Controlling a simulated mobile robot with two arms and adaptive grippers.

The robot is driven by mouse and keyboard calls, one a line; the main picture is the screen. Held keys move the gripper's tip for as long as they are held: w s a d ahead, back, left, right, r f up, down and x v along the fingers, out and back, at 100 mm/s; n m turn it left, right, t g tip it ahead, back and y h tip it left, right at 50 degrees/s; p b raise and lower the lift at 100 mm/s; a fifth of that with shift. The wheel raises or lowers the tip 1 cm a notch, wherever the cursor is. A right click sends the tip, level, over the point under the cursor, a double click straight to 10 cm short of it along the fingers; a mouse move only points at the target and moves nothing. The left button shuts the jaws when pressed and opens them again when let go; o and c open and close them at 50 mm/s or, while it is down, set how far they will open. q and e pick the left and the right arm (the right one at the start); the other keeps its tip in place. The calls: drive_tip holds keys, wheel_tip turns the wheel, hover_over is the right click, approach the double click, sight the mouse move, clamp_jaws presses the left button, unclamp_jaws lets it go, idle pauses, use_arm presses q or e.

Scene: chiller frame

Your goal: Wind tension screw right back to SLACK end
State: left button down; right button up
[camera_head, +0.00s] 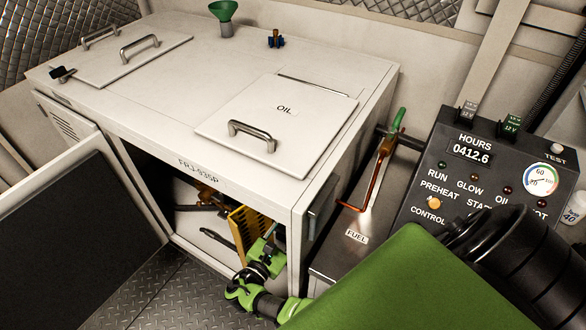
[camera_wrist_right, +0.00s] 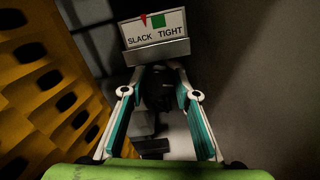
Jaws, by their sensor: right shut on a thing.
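The tension screw's dark head (camera_wrist_right: 158,88) sits between the fingers of my right gripper (camera_wrist_right: 160,98) in the wrist view. The gripper is shut on it; the screw's exact shape is lost in shadow. Just above it is a white plate (camera_wrist_right: 154,30) marked SLACK on the left and TIGHT on the right. A red pointer (camera_wrist_right: 143,19) stands over the SLACK side, left of a green mark (camera_wrist_right: 158,20). In the head view my right wrist reaches into the open cabinet (camera_head: 297,215); the fingertips and screw are hard to make out there. My left gripper is out of view.
A yellow perforated guard (camera_wrist_right: 38,85) stands close on the left of the right gripper. The cabinet door (camera_head: 70,230) hangs open at left. A control panel (camera_head: 480,185) and fuel tank (camera_head: 345,245) are at right. The cabinet top (camera_head: 190,85) is mostly clear.

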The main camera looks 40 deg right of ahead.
drive_tip(key=shift+w+d+r+n+p, duration=0.1)
drive_tip(key=shift+n+p, duration=0.25)
drive_tip(key=shift+n, duration=1.2)
drive_tip(key=shift+w+n+p, duration=0.1)
drive_tip(key=shift+n+p, duration=0.25)
drive_tip(key=shift+n, duration=1.2)
drive_tip(key=o, duration=1.1)
drive_tip(key=shift+c, duration=0.2)
wheel_tip(320, 180, up, 10)
drive_tip(key=shift+o, duration=0.2)
